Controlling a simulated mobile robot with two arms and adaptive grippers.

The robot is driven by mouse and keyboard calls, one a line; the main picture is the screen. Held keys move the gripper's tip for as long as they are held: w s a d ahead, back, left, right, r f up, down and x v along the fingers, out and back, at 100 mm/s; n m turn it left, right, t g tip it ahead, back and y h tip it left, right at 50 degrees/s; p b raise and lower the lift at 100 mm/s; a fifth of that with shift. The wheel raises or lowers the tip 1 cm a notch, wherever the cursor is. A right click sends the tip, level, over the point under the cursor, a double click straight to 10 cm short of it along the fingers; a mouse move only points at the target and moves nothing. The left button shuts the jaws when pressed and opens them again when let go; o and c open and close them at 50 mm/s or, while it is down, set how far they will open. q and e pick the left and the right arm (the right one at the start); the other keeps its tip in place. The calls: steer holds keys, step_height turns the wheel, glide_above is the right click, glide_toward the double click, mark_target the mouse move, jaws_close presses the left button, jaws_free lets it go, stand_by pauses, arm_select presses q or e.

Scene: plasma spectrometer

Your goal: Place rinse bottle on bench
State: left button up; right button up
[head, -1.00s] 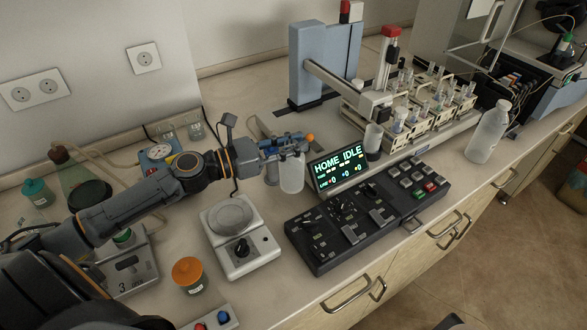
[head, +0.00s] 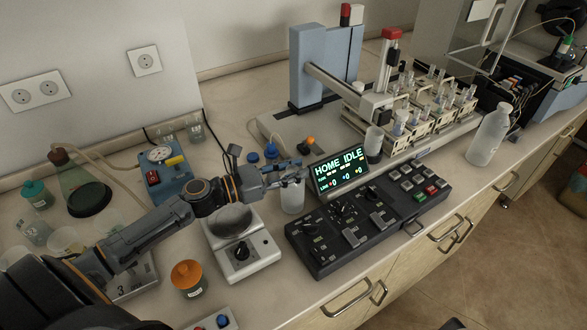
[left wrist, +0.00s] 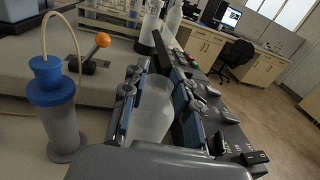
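A translucent white bottle (head: 292,199), taken to be the rinse bottle, is upright just left of the lit display. My left gripper (head: 287,174) is around its upper part. In the left wrist view the two blue-padded fingers (left wrist: 153,96) close on either side of the frosted bottle (left wrist: 152,115). Its base is at or very near the bench (head: 262,290); I cannot tell whether it touches. My right gripper is not in view.
The black control panel (head: 350,228) and display (head: 340,173) are close on the right. A balance (head: 243,250) stands at the left. Behind is a blue-capped bottle (left wrist: 55,115) with a tube. Another white bottle (head: 489,136) stands far right.

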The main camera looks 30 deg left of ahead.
arm_select(q)
steer(key=shift+o, duration=0.9)
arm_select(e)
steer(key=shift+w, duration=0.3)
arm_select(q)
steer(key=shift+r, duration=0.15)
steer(key=b+v, duration=0.1)
steer(key=v, duration=0.5)
steer(key=shift+s+a+b, duration=0.2)
steer(key=shift+s+b, duration=0.1)
steer(key=shift+s+a, duration=0.3)
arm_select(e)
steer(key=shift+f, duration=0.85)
